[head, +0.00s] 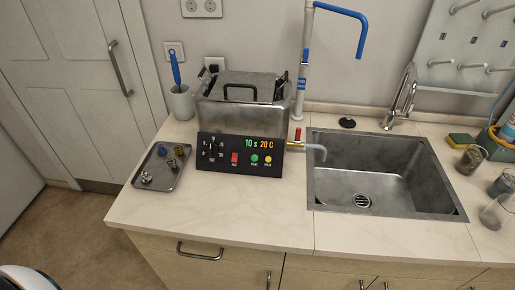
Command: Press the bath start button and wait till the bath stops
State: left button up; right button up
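The metal bath (243,104) stands on the counter left of the sink, with its lid on and a dark handle on top. Its black control panel (239,168) faces me. The display (259,143) reads 10 s and 20 C. A dial (212,147) is at the panel's left. Neither of my grippers is in view.
A metal tray (150,178) with small parts lies left of the bath. Behind it is a cup (181,103) with a blue-handled brush. A red-handled tap (297,137) juts from the bath toward the sink (330,172). Glass beakers (497,211) stand right. Counter before the panel is clear.

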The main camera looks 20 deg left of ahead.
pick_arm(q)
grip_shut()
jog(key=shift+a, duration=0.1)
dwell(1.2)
